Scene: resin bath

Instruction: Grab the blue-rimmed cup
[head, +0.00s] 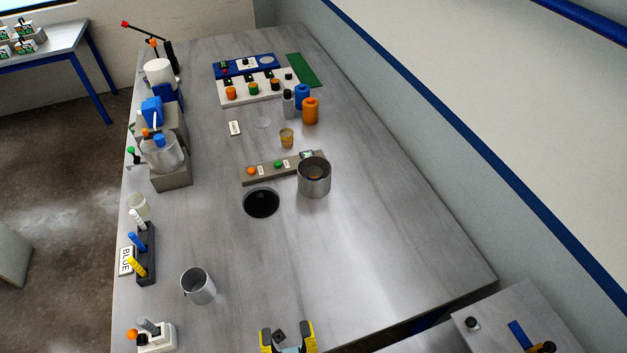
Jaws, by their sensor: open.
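I cannot make out a blue rim on any cup in the head view. A small cup with yellowish contents (287,138) stands near the middle of the bench. A pale translucent cup (139,204) stands at the left edge, and a faint clear cup (262,119) stands further back; their rim colours are too small to tell. My gripper (288,338) is at the bottom edge of the picture, with its yellow and black fingers apart. It is well in front of all these cups, and I see nothing held in it.
A grey metal jug (198,287) stands left of my gripper. A metal pot (314,176) stands beside a round black hole (261,203). A marker rack (146,252) lines the left edge. Orange and blue bottles (310,112) stand further back. The bench's right front is clear.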

